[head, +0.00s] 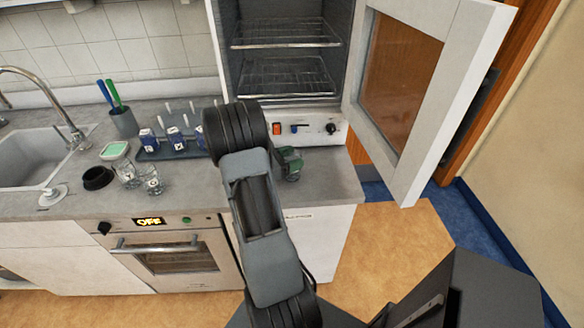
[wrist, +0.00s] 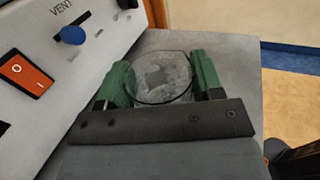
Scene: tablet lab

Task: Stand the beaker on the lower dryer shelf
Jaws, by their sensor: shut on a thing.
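The clear glass beaker (wrist: 162,82) is between the green fingers of my gripper (wrist: 161,75) in the wrist view, its round rim facing the camera. The gripper is shut on it. In the head view my gripper (head: 291,163) shows in part beside my arm, over the right end of the counter; I cannot make out the beaker there. The dryer (head: 228,60) stands open above its control panel. Its lower wire shelf (head: 285,78) looks empty, and so does the upper wire shelf (head: 285,35). My arm hides part of the dryer's lower front.
The dryer door (head: 432,100) is swung open to the right. The panel with the red switch (wrist: 22,72) is close to the left of my gripper. Two glass vessels (head: 150,180), a dark bowl (head: 97,178) and a blue rack (head: 175,148) stand on the counter at left.

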